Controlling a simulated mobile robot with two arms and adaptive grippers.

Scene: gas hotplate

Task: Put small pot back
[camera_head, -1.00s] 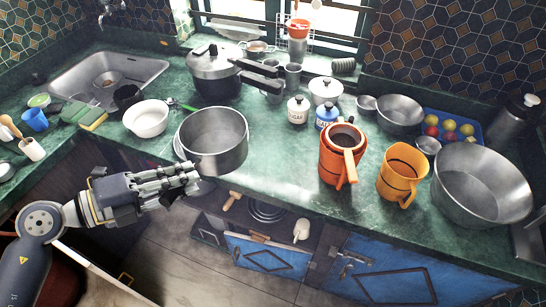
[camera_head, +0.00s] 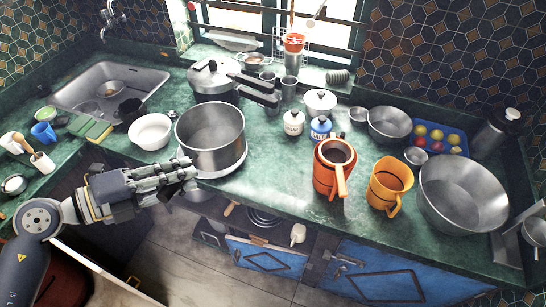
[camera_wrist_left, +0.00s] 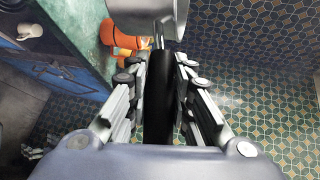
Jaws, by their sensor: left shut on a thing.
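The small pot (camera_head: 211,150) is a steel pot, upright near the front edge of the green counter in the head view. A pale round rim shows beneath its base; I cannot tell whether they touch. My left gripper (camera_head: 190,170) is at the pot's front left side. In the left wrist view my left gripper (camera_wrist_left: 160,85) is shut on the pot's black handle (camera_wrist_left: 158,100), which runs between the fingers. The pot's steel side (camera_wrist_left: 130,15) shows at the top there. The handle is hidden behind the fingers in the head view. My right gripper is not in view.
A white bowl (camera_head: 150,131) and a pressure cooker (camera_head: 212,82) stand close to the pot. An orange coffee pot (camera_head: 331,178), a yellow jug (camera_head: 385,195) and a large steel bowl (camera_head: 462,210) stand to the right. Some counter is clear between the pot and coffee pot.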

